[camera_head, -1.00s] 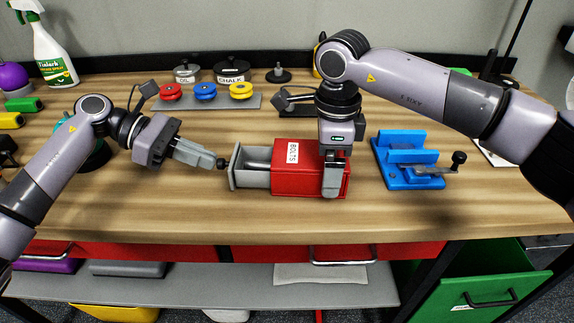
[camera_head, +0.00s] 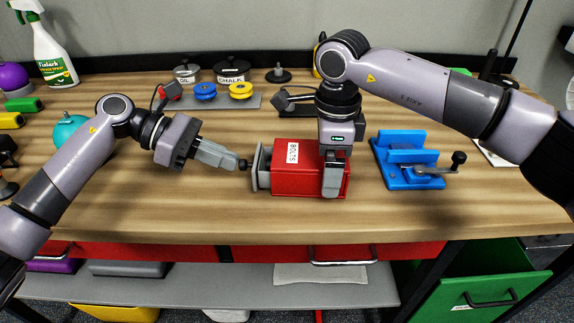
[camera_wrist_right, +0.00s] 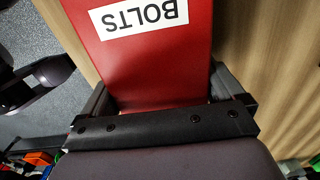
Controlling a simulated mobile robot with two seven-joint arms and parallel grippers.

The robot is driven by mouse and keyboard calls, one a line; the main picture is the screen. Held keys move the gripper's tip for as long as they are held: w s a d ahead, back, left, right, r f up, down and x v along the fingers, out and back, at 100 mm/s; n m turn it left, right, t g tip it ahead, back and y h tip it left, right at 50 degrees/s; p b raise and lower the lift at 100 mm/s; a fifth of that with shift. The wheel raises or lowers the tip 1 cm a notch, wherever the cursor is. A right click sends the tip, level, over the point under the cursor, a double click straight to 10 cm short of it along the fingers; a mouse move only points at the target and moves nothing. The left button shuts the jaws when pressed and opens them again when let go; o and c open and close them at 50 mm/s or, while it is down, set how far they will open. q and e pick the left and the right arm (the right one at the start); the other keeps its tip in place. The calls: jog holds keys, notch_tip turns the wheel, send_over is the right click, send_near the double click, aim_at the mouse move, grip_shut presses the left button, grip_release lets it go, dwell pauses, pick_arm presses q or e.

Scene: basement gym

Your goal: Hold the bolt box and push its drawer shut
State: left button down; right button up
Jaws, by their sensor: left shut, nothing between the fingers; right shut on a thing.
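The red bolt box (camera_head: 300,182) lies on the wooden bench, its white BOLTS label on top; the box and label also fill much of the right wrist view (camera_wrist_right: 150,65). Its grey drawer (camera_head: 258,170) sticks out a short way at the left end. My right gripper (camera_head: 333,188) comes down over the box's right part and is shut on it. My left gripper (camera_head: 244,165) is shut and empty, with its tips at the drawer's left front face, around the knob. Whether the tips touch the drawer is hard to tell.
A blue vise (camera_head: 408,165) stands right of the box. Behind are blue and yellow discs (camera_head: 240,90) on a grey plate, and jars (camera_head: 232,72) at the wall. A spray bottle (camera_head: 45,50) is at the back left. The bench front is clear.

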pick_arm(q)
jog(key=shift+s+d, duration=0.1)
jog(key=shift+d, duration=1.05)
jog(key=shift+w+a, duration=0.2)
jog(key=shift+a, duration=2.85)
pick_arm(e)
jog(key=o, duration=0.7)
jog(key=shift+c, duration=0.2)
jog(key=shift+r, duration=0.15)
